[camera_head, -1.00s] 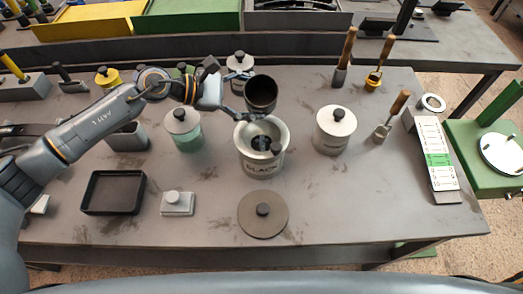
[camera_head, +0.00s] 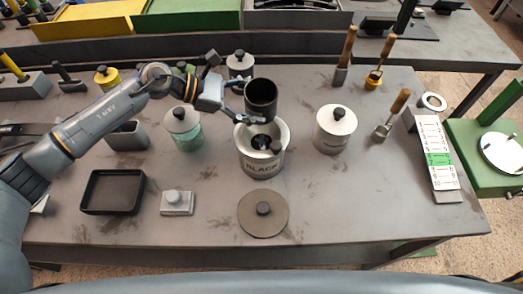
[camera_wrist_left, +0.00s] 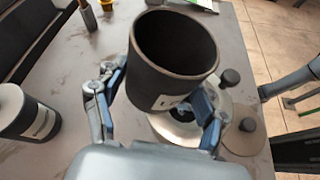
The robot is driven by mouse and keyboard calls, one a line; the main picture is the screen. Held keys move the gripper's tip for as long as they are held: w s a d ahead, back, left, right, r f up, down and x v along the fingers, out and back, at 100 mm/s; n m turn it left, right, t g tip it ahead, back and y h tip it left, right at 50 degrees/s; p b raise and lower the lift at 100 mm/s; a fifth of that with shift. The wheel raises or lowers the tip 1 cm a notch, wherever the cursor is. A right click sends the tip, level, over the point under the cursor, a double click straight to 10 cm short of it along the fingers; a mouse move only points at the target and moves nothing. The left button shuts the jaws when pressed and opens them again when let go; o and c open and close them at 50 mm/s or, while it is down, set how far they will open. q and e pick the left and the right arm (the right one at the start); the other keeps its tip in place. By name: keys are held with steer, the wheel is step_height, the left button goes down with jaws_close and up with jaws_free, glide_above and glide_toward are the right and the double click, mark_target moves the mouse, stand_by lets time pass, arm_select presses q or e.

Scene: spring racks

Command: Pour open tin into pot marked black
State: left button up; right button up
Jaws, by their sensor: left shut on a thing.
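The open tin (camera_head: 262,100) is a dark cylinder held above the pot marked black (camera_head: 262,165), a pale metal pot with BLACK on its front. My left gripper (camera_head: 247,106) is shut on the tin, with a finger on either side. In the left wrist view the tin (camera_wrist_left: 172,60) shows its open mouth and a dark inside, with no contents that I can make out. The pot's mouth is open, with dark shapes inside that I cannot make out clearly; the tin hides part of its far rim. My right gripper is not in view.
A flat round lid (camera_head: 263,220) lies in front of the pot. A white lidded pot (camera_head: 334,137) stands to the right and a greenish lidded pot (camera_head: 186,133) to the left. A black tray (camera_head: 112,194) and a small pale block (camera_head: 177,204) lie front left.

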arm_select(q)
steer(key=shift+n+g, duration=0.6)
steer(key=shift+n, duration=0.1)
steer(key=shift+r+p, duration=1.8)
steer(key=shift+r, duration=0.75)
steer(key=shift+d+r, duration=0.1)
